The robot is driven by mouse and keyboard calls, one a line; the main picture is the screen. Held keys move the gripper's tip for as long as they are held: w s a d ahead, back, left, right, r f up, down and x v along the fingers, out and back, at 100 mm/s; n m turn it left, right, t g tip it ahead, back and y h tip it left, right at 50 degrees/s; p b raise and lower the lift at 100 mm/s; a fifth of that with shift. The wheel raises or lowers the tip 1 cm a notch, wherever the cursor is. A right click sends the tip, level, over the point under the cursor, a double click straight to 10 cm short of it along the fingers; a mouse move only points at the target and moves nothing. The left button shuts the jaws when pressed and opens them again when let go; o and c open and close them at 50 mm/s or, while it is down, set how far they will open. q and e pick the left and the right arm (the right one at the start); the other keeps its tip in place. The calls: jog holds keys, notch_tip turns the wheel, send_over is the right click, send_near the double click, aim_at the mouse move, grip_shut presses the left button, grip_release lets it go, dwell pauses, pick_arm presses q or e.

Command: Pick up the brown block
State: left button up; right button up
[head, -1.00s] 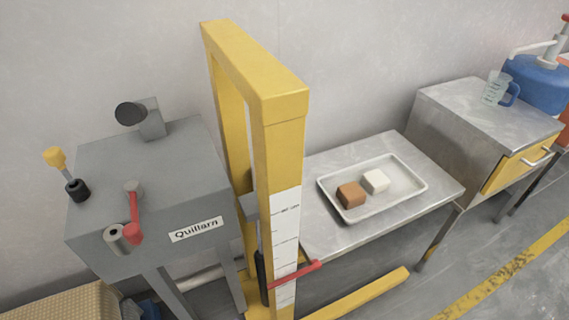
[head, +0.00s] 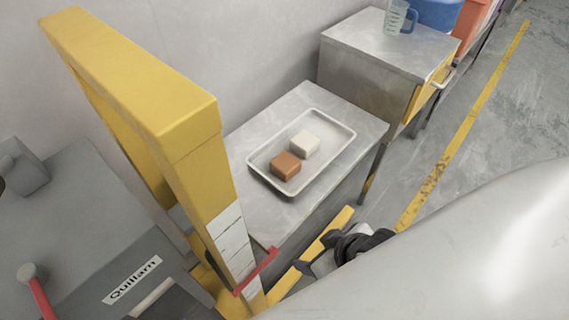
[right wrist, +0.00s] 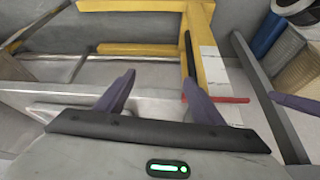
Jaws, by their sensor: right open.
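The brown block (head: 286,166) lies in a shallow white tray (head: 268,185) on a low metal table, beside a white block (head: 304,144). My right gripper (head: 345,245) shows as a dark shape at the lower middle of the head view, in front of the table and apart from the tray. In the right wrist view its two purple fingers (right wrist: 158,90) are spread, with nothing between them. The blocks do not show in the right wrist view.
A yellow frame (head: 170,130) with a red lever (head: 257,272) stands left of the metal table (head: 335,110). A grey machine (head: 80,230) labelled Quillarn is at the lower left. A metal cabinet (head: 365,70) stands behind. Floor is open at the right.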

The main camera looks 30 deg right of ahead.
notch_tip(320, 180, up, 3)
jog(key=d, duration=0.1)
jog(key=n+t+y, duration=0.1)
jog(key=t+y, duration=0.2)
jog(key=t, duration=0.3)
send_near(291, 165)
jog(key=shift+w+a+f, duration=0.55)
jog(key=shift+w, duration=0.15)
jog(key=x, duration=0.4)
jog(key=shift+w+d+r, duration=0.1)
jog(key=shift+w, duration=0.25)
jog(key=b+x, duration=0.1)
jog(key=x, duration=0.4)
jog(key=shift+w+f, duration=0.25)
jog(key=shift+f, duration=0.05)
jog(key=c, duration=1)
